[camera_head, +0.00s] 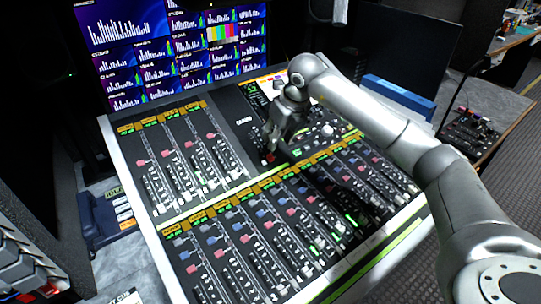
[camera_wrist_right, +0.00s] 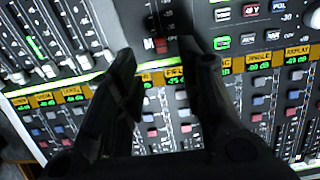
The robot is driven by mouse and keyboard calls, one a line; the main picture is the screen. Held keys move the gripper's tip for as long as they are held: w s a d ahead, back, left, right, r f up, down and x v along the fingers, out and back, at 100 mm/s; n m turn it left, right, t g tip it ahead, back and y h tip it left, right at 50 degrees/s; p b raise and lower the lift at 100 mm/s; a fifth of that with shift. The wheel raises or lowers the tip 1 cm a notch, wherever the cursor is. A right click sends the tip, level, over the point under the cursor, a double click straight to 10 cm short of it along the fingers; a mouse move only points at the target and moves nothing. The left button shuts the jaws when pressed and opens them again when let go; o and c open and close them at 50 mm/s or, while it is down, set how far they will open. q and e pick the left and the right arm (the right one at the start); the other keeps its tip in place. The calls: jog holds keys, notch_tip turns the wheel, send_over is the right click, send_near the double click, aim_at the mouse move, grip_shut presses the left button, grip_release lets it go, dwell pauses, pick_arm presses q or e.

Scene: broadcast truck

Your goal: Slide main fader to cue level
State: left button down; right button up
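The mixing console (camera_head: 110,140) fills the middle of the head view, its panel covered with fader strips. A red fader cap (camera_head: 268,158) sits below my right gripper (camera_head: 272,148), on the dark centre panel; it looks like the main fader. In the right wrist view this red cap (camera_wrist_right: 162,45) lies at the lower end of a dark slot, beside a white "M" mark. The right gripper's two dark fingers (camera_wrist_right: 158,55) are apart, one on each side of the cap in the picture. I cannot tell whether either touches it. My left gripper is not in view.
Lit screens (camera_head: 170,50) stand behind the console. A blue box (camera_head: 400,97) lies at the back right, and a smaller control panel (camera_head: 468,130) sits farther right.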

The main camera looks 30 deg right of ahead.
aim_at(269, 154)
jog(key=p+x, duration=0.1)
jog(key=x, duration=0.8)
jog(key=shift+f, duration=0.15)
jog(key=shift+c, duration=0.2)
grip_shut()
